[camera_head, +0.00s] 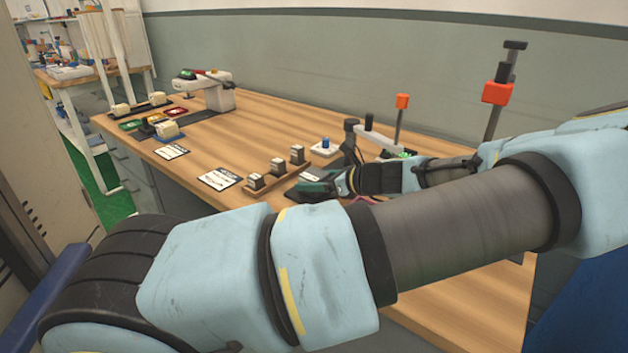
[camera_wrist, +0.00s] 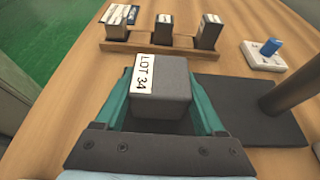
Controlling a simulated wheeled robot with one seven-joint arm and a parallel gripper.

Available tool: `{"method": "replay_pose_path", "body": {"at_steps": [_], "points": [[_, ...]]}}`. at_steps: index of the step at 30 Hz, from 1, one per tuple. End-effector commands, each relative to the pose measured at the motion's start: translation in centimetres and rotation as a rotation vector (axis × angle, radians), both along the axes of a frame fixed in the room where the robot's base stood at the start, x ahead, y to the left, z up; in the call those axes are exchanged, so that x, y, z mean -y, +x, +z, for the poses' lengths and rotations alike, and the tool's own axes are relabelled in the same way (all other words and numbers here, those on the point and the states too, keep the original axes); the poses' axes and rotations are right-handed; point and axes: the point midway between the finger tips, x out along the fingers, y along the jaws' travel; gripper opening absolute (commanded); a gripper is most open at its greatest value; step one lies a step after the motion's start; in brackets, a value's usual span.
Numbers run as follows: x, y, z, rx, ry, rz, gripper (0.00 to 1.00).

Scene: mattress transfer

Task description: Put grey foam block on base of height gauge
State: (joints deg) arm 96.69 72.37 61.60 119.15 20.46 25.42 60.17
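The grey foam block (camera_wrist: 165,88), with a white "LOT 34" label, sits between the two teal fingers of my gripper (camera_wrist: 163,105) in the wrist view. The fingers touch its sides. A dark flat base (camera_wrist: 245,105) with a thick dark post (camera_wrist: 293,88) lies just right of the block; it looks like the height gauge's base. The block overlaps the base's left edge in the picture; I cannot tell whether they touch. In the head view my gripper (camera_head: 318,188) is low over the bench beside the dark post (camera_head: 350,135), and the block is not clearly visible.
A wooden rack (camera_head: 272,178) with three labelled blocks stands left of my gripper. A white box with a blue knob (camera_head: 325,147) is behind. Stands with orange parts (camera_head: 402,101) (camera_head: 495,92) are at right. Bench (camera_head: 245,130) is clear in the middle.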

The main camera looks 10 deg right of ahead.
Motion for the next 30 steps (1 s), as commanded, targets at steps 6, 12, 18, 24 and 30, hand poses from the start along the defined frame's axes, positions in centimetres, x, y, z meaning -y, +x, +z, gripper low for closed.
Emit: {"method": "replay_pose_path", "body": {"at_steps": [6,12,18,24,30], "points": [[0.0,0.0,0.0,0.0,0.0,0.0,0.95],[0.0,0.0,0.0,0.0,0.0,0.0,1.0],[0.4,-0.3,0.4,0.0,-0.002,-0.001,1.0],[2.7,-2.6,1.6,-0.001,-0.006,-0.005,1.0],[5.3,-5.5,3.3,-0.001,-0.006,-0.004,1.0]]}}
